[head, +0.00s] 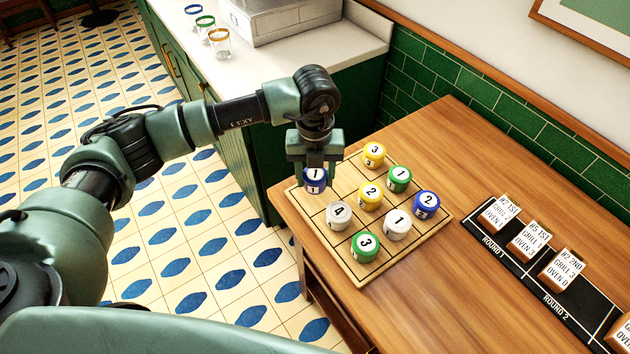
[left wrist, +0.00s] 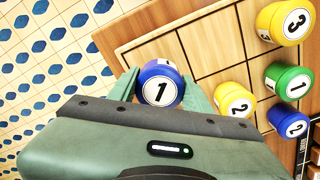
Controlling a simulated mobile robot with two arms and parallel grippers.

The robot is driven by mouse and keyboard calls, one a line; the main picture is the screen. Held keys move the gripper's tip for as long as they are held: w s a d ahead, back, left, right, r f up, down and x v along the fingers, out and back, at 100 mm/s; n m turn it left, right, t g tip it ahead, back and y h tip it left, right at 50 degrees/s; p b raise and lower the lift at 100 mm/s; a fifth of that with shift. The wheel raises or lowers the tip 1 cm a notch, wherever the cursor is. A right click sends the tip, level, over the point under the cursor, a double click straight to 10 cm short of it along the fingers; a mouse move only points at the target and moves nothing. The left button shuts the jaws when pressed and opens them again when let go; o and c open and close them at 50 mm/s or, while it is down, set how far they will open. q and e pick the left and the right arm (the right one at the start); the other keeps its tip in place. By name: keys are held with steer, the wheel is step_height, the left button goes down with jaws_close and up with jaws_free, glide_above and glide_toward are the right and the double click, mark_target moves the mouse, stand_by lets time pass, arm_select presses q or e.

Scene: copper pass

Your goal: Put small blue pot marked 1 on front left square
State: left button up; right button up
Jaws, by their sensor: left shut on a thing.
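The small blue pot marked 1 (head: 315,182) is between the fingers of my left gripper (head: 314,178), which is shut on it. It appears upright at the left corner of the wooden board (head: 357,279) with its marked squares. In the left wrist view the blue pot (left wrist: 160,86) shows between both fingers (left wrist: 160,92), with bare board around it. I cannot tell if its base touches the board. My right gripper is not in view.
Close by on the board stand a grey pot marked 4 (head: 339,216), a yellow 2 (head: 370,197) and a yellow 3 (head: 374,156). Green, white and blue pots stand farther right. A black rail with labelled blocks (head: 530,238) lies right. A counter with glasses (head: 220,44) is behind.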

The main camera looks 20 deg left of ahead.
mark_target(315, 186)
arm_select(q)
step_height(315, 186, down, 3)
steer(key=shift+f+p, duration=0.1)
steer(key=shift+p, duration=0.2)
steer(key=shift+f, duration=0.15)
steer(key=o, duration=1.5)
